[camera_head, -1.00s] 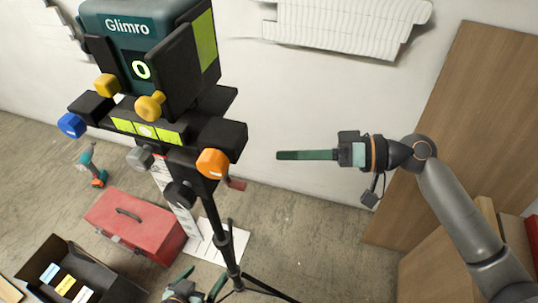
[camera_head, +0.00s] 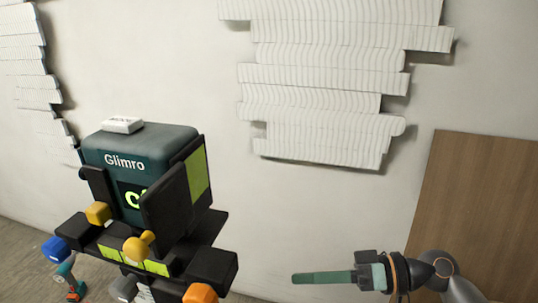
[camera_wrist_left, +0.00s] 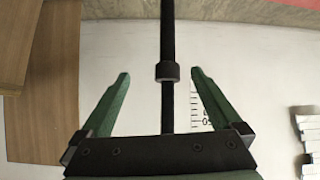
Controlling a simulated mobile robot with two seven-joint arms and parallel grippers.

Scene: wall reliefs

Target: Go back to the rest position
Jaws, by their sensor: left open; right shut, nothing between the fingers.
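My right gripper (camera_head: 295,278) is at the lower right of the head view, in front of the white wall. Its green fingers are shut together, with nothing in them, and point left. It is to the right of the Glimro device (camera_head: 140,150) and apart from it. My left gripper (camera_wrist_left: 161,73) shows only in the left wrist view. Its two green fingers are spread open. A black pole (camera_wrist_left: 167,110) with a collar runs through the gap in the picture; I cannot tell whether it is between the fingers or behind them.
The device has a yellow knob (camera_head: 137,247), a blue knob (camera_head: 55,249) and an orange knob (camera_head: 200,293). A white ribbed relief (camera_head: 320,75) is on the wall. A wooden board (camera_head: 480,200) stands at the right. A drill (camera_head: 70,280) is at lower left.

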